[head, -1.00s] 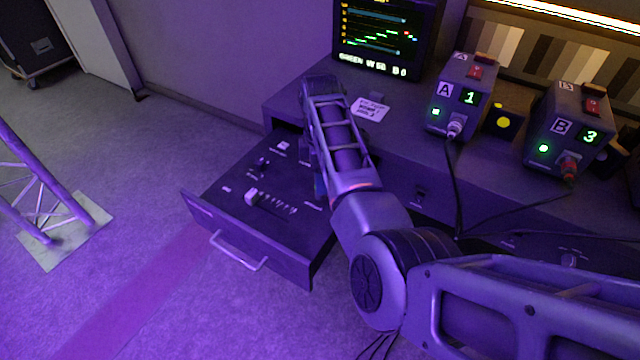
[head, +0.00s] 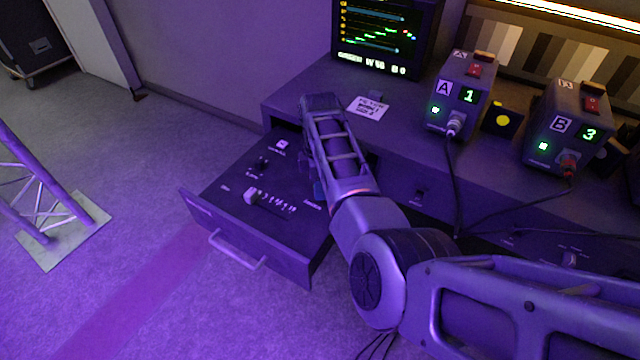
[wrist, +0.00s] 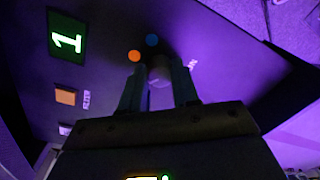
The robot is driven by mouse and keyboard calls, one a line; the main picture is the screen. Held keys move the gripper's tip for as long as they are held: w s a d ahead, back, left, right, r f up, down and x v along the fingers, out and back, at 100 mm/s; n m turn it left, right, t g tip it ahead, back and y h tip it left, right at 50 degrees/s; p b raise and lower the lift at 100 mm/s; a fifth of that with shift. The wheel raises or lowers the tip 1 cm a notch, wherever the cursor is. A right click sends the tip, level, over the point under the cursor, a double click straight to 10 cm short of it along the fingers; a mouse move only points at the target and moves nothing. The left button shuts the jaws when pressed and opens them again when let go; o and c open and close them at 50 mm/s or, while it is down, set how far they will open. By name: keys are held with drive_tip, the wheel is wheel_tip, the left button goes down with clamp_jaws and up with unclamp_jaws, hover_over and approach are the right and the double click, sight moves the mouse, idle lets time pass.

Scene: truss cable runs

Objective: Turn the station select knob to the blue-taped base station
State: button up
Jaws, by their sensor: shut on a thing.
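My gripper (wrist: 158,90) has both fingers closed around a small grey knob (wrist: 158,74) on a dark panel, in the wrist view. An orange dot (wrist: 134,56) and a blue dot (wrist: 152,40) are marked on the panel just beyond the knob. I cannot tell which dot the knob points to. A green display reading 1 (wrist: 66,38) is at the left. Station A (head: 458,95) shows 1 and station B (head: 566,130) shows 3; I see no clear blue tape on either.
The drawer holds a white-capped slider (head: 251,196) and another small dark control (head: 262,163). A monitor (head: 385,35) and a paper label (head: 367,108) are on the desk. Cables hang from the stations. A truss foot (head: 65,230) stands on the floor at left, with open floor between.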

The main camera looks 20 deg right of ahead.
clamp_jaws()
drive_tip(key=shift+m, duration=0.4)
drive_tip(key=m+p, duration=0.1)
drive_tip(key=m, duration=0.1)
drive_tip(key=shift+r+m+p, duration=0.1)
drive_tip(key=shift+m+p, duration=0.2)
drive_tip(key=shift+m, duration=0.1)
drive_tip(key=m+p, duration=0.1)
drive_tip(key=m, duration=0.4)
drive_tip(key=shift+s+m, duration=0.1)
drive_tip(key=shift+m, duration=0.2)
drive_tip(key=m+p, duration=0.1)
drive_tip(key=m, duration=0.4)
drive_tip(key=m+p, duration=0.1)
drive_tip(key=m, duration=0.4)
drive_tip(key=shift+m+t, duration=0.3)
